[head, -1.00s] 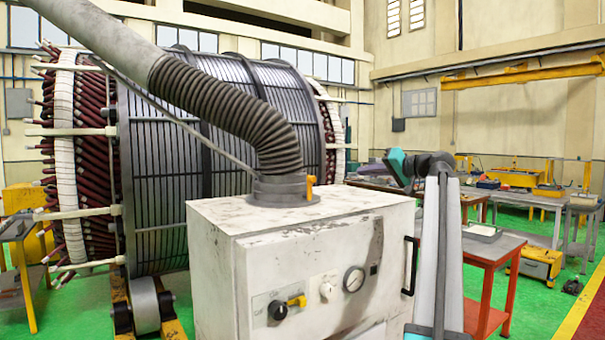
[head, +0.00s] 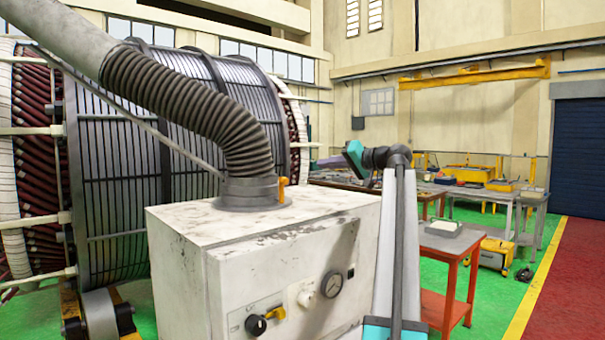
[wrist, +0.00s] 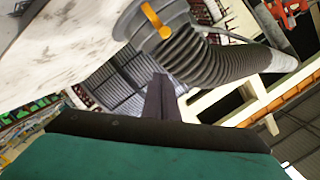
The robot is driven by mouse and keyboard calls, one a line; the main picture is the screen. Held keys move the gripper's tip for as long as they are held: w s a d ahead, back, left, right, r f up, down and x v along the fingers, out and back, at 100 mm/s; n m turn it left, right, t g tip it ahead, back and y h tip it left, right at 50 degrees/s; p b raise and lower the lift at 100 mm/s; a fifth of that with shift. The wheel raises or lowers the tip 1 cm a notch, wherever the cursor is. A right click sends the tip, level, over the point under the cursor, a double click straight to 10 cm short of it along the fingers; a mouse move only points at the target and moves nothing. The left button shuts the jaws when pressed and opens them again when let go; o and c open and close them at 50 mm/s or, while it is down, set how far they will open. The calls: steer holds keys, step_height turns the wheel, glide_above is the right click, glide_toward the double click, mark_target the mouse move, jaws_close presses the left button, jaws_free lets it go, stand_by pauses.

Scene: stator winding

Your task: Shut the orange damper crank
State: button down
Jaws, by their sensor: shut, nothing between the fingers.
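The orange damper crank (head: 283,190) is a small upright lever on the right side of the grey collar (head: 250,193), where the ribbed hose meets the top of the white cabinet (head: 265,240). In the wrist view the crank (wrist: 157,20) shows at the top, slanting across the collar. My gripper (wrist: 160,80) shows there as dark fingers closed together and empty, below the crank in the picture and apart from it. In the head view my arm stands to the right of the cabinet, with its teal wrist part right of the crank.
The thick ribbed hose (head: 185,95) rises from the collar to the upper left. The cabinet front has a gauge (head: 331,284) and a yellow-handled switch (head: 272,314). A large stator (head: 130,180) stands behind. A red-legged table (head: 450,245) is at the right; green floor lies beyond.

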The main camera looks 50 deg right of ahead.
mark_target(280, 190)
steer(key=w+a+f+p, duration=0.2)
steer(key=w+p, duration=0.1)
steer(key=w, duration=0.2)
steer(key=w+a+f+p, duration=0.1)
steer(key=w+f+p, duration=0.1)
steer(key=w, duration=0.3)
steer(key=shift+w+a+p, duration=0.2)
steer(key=shift+a+p, duration=0.15)
steer(key=shift+p, duration=0.25)
steer(key=shift+f, duration=0.1)
